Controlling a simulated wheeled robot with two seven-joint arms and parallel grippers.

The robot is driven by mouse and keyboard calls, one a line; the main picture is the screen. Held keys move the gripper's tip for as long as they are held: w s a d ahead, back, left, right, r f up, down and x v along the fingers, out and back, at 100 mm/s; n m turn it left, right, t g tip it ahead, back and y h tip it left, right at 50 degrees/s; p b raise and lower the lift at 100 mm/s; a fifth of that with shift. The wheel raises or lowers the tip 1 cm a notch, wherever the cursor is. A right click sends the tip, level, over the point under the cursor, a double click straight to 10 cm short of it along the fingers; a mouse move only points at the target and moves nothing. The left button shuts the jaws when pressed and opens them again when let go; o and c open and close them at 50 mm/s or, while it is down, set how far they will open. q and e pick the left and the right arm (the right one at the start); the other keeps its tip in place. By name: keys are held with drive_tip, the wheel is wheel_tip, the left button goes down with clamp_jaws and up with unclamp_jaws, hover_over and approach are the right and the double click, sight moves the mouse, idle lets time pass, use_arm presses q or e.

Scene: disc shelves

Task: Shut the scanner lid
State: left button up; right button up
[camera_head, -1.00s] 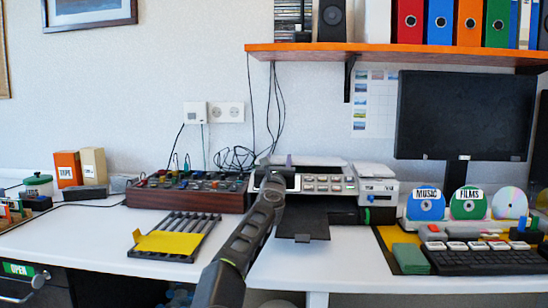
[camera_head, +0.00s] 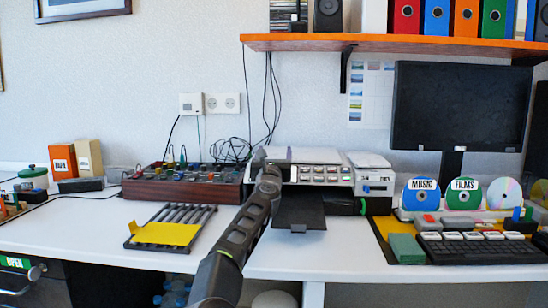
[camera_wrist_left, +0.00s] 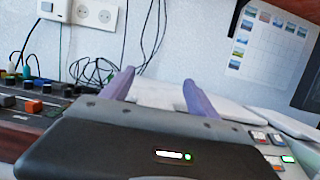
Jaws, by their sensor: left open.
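The scanner (camera_head: 320,174) is the grey-white machine with a row of buttons at the back of the desk. Its pale lid (camera_head: 312,155) looks low and nearly flat from the head; I cannot tell whether a gap stays under it. My left gripper (camera_head: 266,158) is at the scanner's left end, partly hiding it. In the left wrist view its two purple fingers (camera_wrist_left: 155,86) stand apart with nothing gripped between them. The pale lid (camera_wrist_left: 215,105) lies beyond and to the right of them; contact cannot be told. My right gripper is not in view.
A mixer-like box with knobs (camera_head: 185,186) stands close left of the gripper. A dark tray (camera_head: 300,211) juts out in front of the scanner. An orange shelf (camera_head: 400,45) hangs above. A rack with a yellow sheet (camera_head: 166,233) lies front left.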

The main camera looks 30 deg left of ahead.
use_arm(q)
drive_tip(key=shift+s+d+f+b, duration=0.1)
drive_tip(key=shift+s+f+b, duration=0.15)
drive_tip(key=shift+b, duration=0.3)
drive_tip(key=shift+b+v, duration=0.85)
drive_tip(key=shift+b, duration=0.35)
drive_tip(key=shift+b+v, duration=0.4)
drive_tip(key=shift+v, duration=2.3)
drive_tip(key=shift+r, duration=0.1)
